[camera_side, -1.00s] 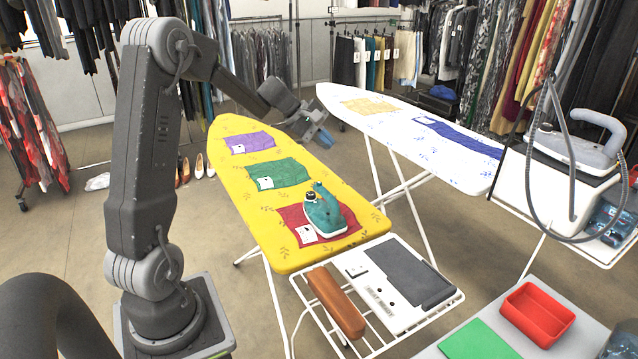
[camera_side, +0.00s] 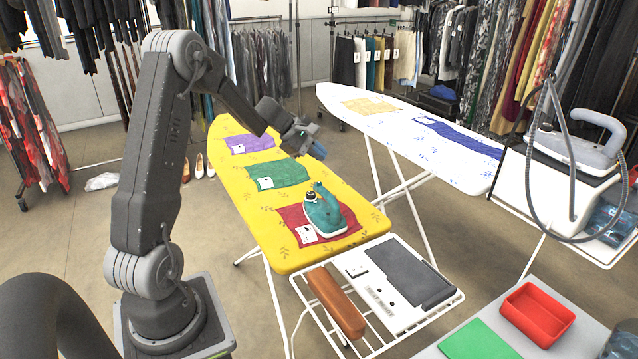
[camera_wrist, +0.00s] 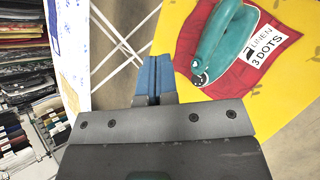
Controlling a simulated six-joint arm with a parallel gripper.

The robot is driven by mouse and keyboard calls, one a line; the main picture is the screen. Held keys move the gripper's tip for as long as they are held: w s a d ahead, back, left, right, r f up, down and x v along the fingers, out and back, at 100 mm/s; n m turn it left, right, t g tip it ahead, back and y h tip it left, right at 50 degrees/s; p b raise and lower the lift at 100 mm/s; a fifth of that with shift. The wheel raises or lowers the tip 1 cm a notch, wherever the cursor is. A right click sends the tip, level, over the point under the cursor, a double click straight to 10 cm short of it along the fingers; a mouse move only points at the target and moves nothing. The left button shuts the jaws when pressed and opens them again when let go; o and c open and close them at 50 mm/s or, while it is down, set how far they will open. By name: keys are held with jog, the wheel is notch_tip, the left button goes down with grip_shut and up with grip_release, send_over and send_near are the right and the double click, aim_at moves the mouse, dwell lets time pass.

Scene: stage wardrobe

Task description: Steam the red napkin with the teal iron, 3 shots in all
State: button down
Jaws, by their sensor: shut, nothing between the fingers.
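The teal iron (camera_side: 324,212) stands flat on the red napkin (camera_side: 290,215) at the near end of the yellow ironing board (camera_side: 262,240). The wrist view also shows the teal iron (camera_wrist: 226,42) on the red napkin (camera_wrist: 193,48), beside a white tag (camera_wrist: 262,45) that reads "LINEN 3 DOTS". My gripper (camera_side: 318,151) is shut and empty, in the air above the board's right edge, up and away from the iron. Its blue fingertips (camera_wrist: 154,78) show pressed together in the wrist view, apart from the iron.
A green napkin (camera_side: 279,174) and a purple napkin (camera_side: 249,142) lie farther up the yellow board. A white board (camera_side: 395,125) with yellow and blue cloths stands to the right. A white iron rest (camera_side: 405,312) is at the near end. A red tray (camera_side: 508,305) stands front right.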

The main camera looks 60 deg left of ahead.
aim_at(318, 184)
jog(key=shift+f, duration=2.7)
jog(key=shift+f, duration=0.15)
jog(key=shift+f, duration=0.3)
jog(key=shift+f, duration=0.4)
dwell(0.5)
jog(key=shift+r, duration=0.85)
jog(key=shift+r, duration=2.55)
dwell(0.6)
